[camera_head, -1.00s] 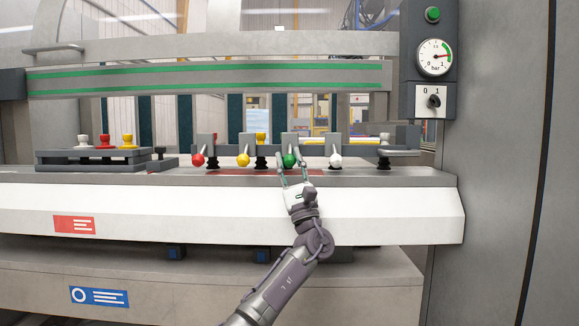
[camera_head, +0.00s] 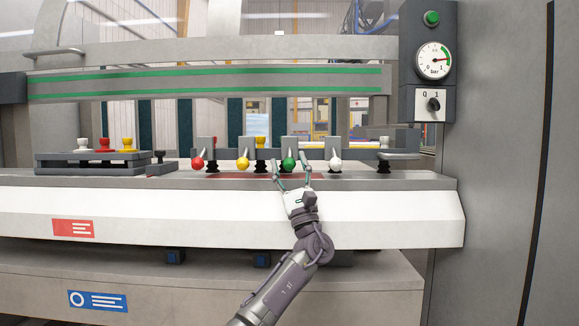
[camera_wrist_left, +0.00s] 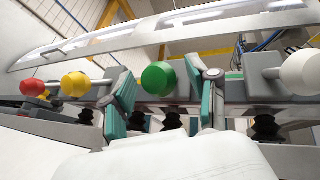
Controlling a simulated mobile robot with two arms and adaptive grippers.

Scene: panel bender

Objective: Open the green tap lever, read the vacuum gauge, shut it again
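The green tap lever ends in a round green knob (camera_head: 289,165) that points out from a grey block on the machine's ledge. It shows large in the left wrist view (camera_wrist_left: 157,78). My left gripper (camera_head: 291,166) is open, one finger on each side of the knob. In the wrist view there are visible gaps between the knob and both fingers (camera_wrist_left: 160,84). The vacuum gauge (camera_head: 434,61) is a round white dial at the upper right; its needle points right, by the green band. My right gripper is not in view.
Similar levers stand in the row: red (camera_head: 197,163) and yellow (camera_head: 243,163) to the left, white (camera_head: 335,164) to the right. A rotary switch (camera_head: 434,104) sits below the gauge. A grey striped beam (camera_head: 200,78) runs above the levers.

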